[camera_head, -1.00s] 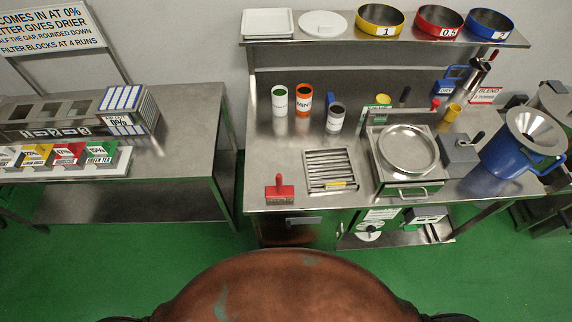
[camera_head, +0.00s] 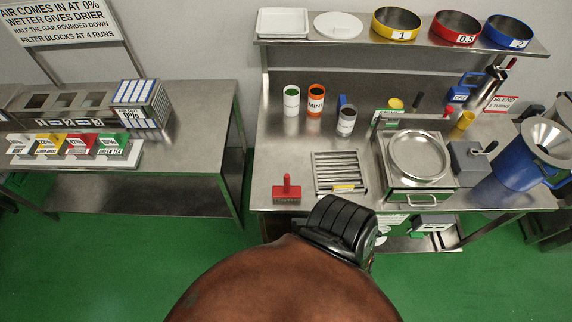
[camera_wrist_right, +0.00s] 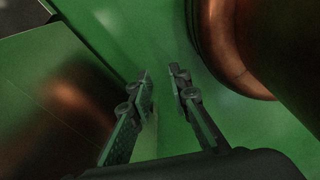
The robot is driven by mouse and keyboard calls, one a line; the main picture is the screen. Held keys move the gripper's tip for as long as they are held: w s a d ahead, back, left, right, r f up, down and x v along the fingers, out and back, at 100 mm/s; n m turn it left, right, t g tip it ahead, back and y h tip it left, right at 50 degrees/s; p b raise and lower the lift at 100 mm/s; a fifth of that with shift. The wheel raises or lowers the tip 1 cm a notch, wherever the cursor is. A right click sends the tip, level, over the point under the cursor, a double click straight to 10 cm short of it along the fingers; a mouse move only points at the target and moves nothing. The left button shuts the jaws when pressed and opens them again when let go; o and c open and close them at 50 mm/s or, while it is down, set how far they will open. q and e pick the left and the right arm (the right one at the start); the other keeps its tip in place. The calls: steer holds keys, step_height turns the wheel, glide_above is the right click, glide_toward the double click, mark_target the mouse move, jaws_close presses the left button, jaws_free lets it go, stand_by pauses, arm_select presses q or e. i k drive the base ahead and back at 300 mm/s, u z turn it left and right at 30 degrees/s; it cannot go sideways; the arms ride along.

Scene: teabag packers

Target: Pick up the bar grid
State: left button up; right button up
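The bar grid (camera_head: 338,157) is a steel frame with several parallel bars and a yellow tag at its front edge. It lies flat on the steel workbench, between a red-handled tool and a square steel unit with a round pan. My right gripper (camera_wrist_right: 162,80) shows only in the right wrist view. Its two fingers stand apart with nothing between them, above green floor and away from the bar grid. My left gripper is in neither view.
The red-handled tool (camera_head: 287,189) stands left of the grid and the pan unit (camera_head: 418,183) right of it. White (camera_head: 291,101), orange (camera_head: 316,100) and grey (camera_head: 346,121) canisters stand behind. A black part of my arm is close to the bench's front edge.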

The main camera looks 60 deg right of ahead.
mark_target(338, 189)
steer(key=u, duration=0.7)
steer(key=k, duration=1.65)
steer(key=z, duration=1.1)
